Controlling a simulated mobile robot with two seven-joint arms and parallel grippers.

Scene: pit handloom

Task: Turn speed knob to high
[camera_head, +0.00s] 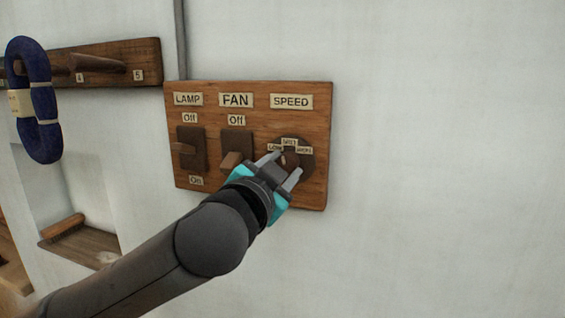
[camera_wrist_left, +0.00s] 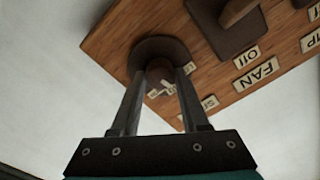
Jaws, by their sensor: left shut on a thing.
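The speed knob (camera_head: 290,160) is a small brown knob on a dark round plate under the SPEED label (camera_head: 291,101), at the right of a wooden switch board (camera_head: 255,90). Small labels sit along the plate's upper edge. My left gripper (camera_head: 283,163) is at the knob, its two fingers on either side of it. In the left wrist view the fingers (camera_wrist_left: 160,90) are shut on the knob (camera_wrist_left: 159,72) in front of the dark plate (camera_wrist_left: 150,50). Its pointing direction is hidden by the fingers. My right gripper is not in view.
The fan switch (camera_head: 233,150) and lamp switch (camera_head: 190,148) are left of the knob, close to my left wrist. A peg rail (camera_head: 115,55) with a blue coil (camera_head: 40,130) hangs further left. The white wall right of the board is bare.

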